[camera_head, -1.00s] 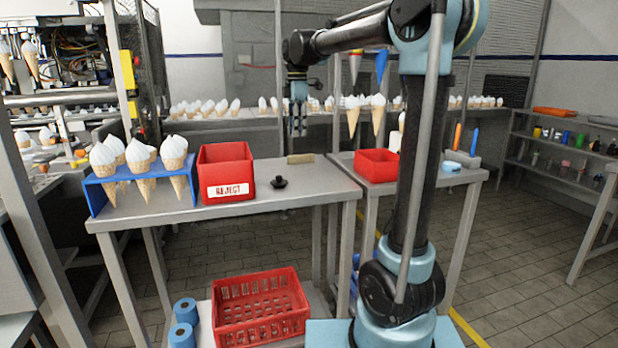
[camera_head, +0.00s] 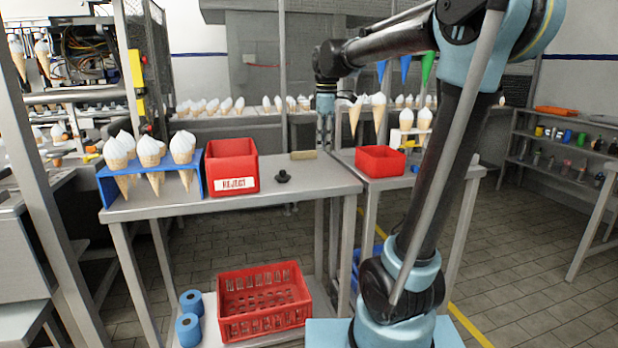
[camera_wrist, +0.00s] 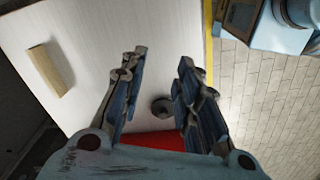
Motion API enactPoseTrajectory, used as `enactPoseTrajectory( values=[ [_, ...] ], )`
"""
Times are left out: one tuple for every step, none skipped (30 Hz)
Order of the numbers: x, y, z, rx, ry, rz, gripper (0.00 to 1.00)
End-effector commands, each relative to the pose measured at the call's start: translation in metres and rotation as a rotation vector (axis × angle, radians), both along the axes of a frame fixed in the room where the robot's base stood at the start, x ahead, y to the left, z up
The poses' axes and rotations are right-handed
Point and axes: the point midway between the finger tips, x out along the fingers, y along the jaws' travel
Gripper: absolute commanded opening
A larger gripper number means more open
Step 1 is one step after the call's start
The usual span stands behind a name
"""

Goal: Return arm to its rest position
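My gripper (camera_head: 325,128) hangs pointing down above the right end of the grey table (camera_head: 330,182). In the wrist view my gripper (camera_wrist: 160,72) has its two fingers apart with nothing held between them. My arm reaches up from the base at the lower right and across to the left, with the elbow high at the upper right.
A red REJECT bin (camera_head: 231,168), a blue rack (camera_head: 109,190) with several cones, a black knob-like piece (camera_head: 283,176) and a tan block (camera_head: 303,155) are on the table. A red bin (camera_head: 380,161) sits on the right table. A red crate (camera_head: 263,304) is below.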

Motion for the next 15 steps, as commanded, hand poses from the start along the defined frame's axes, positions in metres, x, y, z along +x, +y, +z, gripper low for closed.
enactPoseTrajectory(
  values=[
    [-0.014,-0.012,-0.008,0.003,-0.005,-0.060,0.30],
    [-0.020,-0.018,-0.012,0.006,-0.010,-0.098,0.30],
    [-0.030,-0.025,-0.018,0.010,-0.015,-0.149,0.30],
    [-0.037,-0.031,-0.023,0.012,-0.019,-0.188,0.30],
    [-0.044,-0.037,-0.028,0.015,-0.021,-0.226,0.30],
    [-0.054,-0.044,-0.035,0.020,-0.026,-0.277,0.30],
    [-0.061,-0.049,-0.040,0.022,-0.030,-0.316,0.30],
    [-0.068,-0.054,-0.046,0.025,-0.034,-0.354,0.30],
    [-0.078,-0.060,-0.053,0.031,-0.038,-0.405,0.30],
    [-0.085,-0.065,-0.060,0.033,-0.042,-0.443,0.30],
    [-0.092,-0.069,-0.065,0.037,-0.045,-0.482,0.30],
    [-0.102,-0.075,-0.074,0.042,-0.050,-0.532,0.30],
    [-0.109,-0.079,-0.080,0.046,-0.053,-0.570,0.30],
    [-0.116,-0.084,-0.086,0.050,-0.057,-0.609,0.30],
    [-0.126,-0.089,-0.095,0.055,-0.061,-0.659,0.30]
  ],
)
